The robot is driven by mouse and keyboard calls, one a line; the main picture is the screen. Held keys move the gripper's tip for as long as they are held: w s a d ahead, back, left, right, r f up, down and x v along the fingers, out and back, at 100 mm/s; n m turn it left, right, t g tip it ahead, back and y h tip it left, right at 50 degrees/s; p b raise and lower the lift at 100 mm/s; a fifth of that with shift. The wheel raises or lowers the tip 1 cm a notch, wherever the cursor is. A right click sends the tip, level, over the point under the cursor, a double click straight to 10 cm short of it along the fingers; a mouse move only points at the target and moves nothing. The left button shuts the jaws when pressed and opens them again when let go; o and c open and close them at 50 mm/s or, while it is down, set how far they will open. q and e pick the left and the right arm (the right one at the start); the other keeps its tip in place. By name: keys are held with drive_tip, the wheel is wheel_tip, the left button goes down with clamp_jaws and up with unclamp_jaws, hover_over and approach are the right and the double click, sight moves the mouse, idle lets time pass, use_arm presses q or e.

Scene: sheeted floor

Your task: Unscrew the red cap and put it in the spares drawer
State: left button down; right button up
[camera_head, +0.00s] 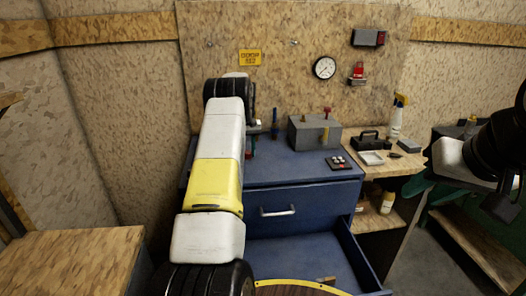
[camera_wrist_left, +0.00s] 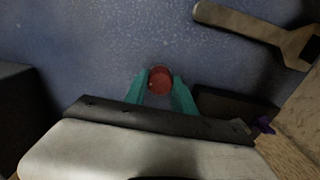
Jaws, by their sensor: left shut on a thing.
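The red cap (camera_wrist_left: 160,80) is seen from above in the left wrist view, between the two teal fingers of my left gripper (camera_wrist_left: 160,88), which is shut on it. In the head view my left arm reaches over the blue cabinet (camera_head: 268,170), and the arm hides the cap. The cabinet's lower drawer (camera_head: 355,258) is pulled open; its upper drawer (camera_head: 310,205) is shut. I see no readable label on either. My right gripper (camera_head: 418,186) is at the right, apart from the cabinet, and its jaws are unclear.
A grey block (camera_head: 303,136) and a dark button panel (camera_head: 339,163) are on the cabinet top. A spray bottle (camera_head: 397,117) and a black toolbox (camera_head: 369,141) stand on the wooden bench to the right. A wrench (camera_wrist_left: 255,32) lies near the cap in the left wrist view.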

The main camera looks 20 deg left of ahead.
use_arm(q)
drive_tip(key=n, duration=0.9)
drive_tip(key=shift+n, duration=0.4)
drive_tip(key=n, duration=0.9)
drive_tip(key=shift+n, duration=0.3)
drive_tip(key=c, duration=0.9)
unclamp_jaws()
drive_tip(key=shift+c, duration=0.2)
drive_tip(key=shift+c, duration=0.9)
